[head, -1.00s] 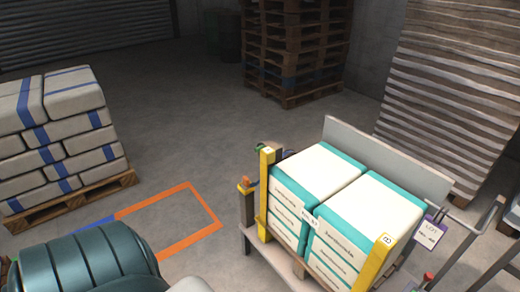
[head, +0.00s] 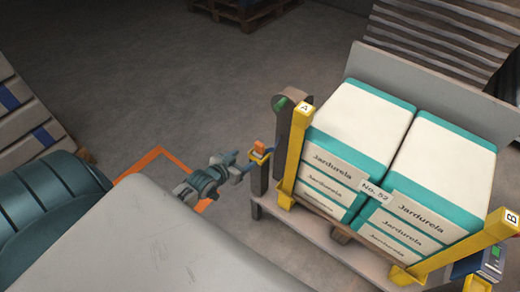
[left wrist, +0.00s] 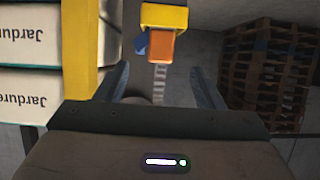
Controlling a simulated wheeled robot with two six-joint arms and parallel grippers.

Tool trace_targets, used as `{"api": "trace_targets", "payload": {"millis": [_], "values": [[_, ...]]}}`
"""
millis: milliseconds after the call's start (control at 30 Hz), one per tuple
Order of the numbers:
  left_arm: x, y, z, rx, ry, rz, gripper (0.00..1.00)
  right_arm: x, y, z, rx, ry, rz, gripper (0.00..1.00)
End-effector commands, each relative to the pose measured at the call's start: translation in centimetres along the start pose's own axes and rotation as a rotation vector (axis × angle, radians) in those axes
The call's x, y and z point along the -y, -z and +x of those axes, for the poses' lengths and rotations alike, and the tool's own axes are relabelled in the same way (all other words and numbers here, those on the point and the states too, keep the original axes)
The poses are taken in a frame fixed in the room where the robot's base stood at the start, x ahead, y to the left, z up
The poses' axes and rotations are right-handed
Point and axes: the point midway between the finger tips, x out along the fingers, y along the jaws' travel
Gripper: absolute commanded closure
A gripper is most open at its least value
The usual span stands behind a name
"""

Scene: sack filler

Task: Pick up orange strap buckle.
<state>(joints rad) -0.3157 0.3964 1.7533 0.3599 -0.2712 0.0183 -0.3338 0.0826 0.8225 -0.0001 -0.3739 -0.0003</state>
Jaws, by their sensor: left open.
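The orange strap buckle (head: 259,146) sits in a yellow holder on top of a dark post, at the left front of the sack stand. In the left wrist view the buckle (left wrist: 160,48) hangs from the yellow holder (left wrist: 163,18), as that picture is upside down. My left gripper (head: 241,169) is just left of and below the buckle in the head view. In the left wrist view its open fingers (left wrist: 163,82) stand either side of the buckle's line, with the buckle beyond the tips. It holds nothing. My right gripper is not in view.
Teal and white sacks (head: 355,118) are stacked on the stand, between yellow post A (head: 295,150) and yellow post B (head: 470,245). A dark post with a green top (head: 290,125) stands close behind the buckle. A pallet stack (left wrist: 262,70) is farther off. Grey floor is free at upper left.

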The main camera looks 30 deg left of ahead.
Motion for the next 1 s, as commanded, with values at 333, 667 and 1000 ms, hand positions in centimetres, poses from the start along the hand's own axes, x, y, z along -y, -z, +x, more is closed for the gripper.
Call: {"api": "trace_targets", "payload": {"millis": [333,667,1000], "values": [[-0.4,1.5,4.3,-0.028,-0.012,-0.002,0.38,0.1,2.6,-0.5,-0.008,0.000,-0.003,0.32],[-0.2,1.7,7.3,-0.027,-0.012,-0.001,0.38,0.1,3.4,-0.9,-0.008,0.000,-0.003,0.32],[-0.1,1.8,10.7,-0.026,-0.013,0.000,0.38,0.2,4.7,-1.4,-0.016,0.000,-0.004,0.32]]}}
